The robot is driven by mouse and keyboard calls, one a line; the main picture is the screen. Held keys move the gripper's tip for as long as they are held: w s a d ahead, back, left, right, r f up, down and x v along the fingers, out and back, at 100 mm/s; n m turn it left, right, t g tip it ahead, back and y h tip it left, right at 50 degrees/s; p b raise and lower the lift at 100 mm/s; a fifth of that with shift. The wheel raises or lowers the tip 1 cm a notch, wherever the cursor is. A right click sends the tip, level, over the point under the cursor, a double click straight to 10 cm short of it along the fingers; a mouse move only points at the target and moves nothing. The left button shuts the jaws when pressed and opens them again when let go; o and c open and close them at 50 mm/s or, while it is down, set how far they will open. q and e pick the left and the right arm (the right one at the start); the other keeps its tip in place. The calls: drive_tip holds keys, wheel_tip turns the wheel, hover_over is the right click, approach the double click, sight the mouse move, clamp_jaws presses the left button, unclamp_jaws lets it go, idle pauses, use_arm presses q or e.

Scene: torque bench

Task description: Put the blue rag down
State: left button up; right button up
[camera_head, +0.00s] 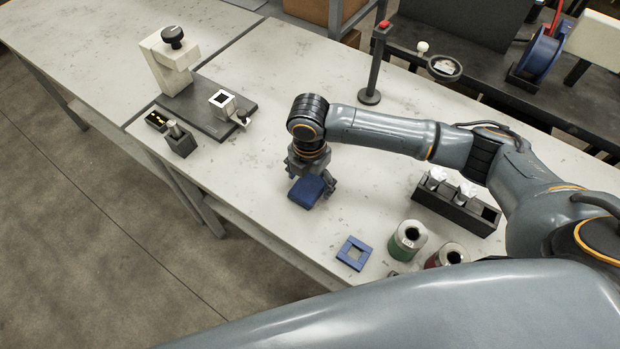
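The blue rag (305,193) is a folded, dark blue pad near the middle of the light workbench (255,215). My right gripper (312,182) points down over the rag, its fingers on either side, and looks shut on it. The fingers hide part of the rag's far side. I cannot tell whether the rag's underside touches the bench. My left gripper is not in view.
A black holder (456,210) stands right. A fixture plate (207,110) is left. Bench left of the rag is clear.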

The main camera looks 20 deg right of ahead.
sight(309, 183)
wheel_tip(309, 183, up, 12)
drive_tip(key=b, duration=0.2)
drive_tip(key=shift+r, duration=0.15)
idle(0.4)
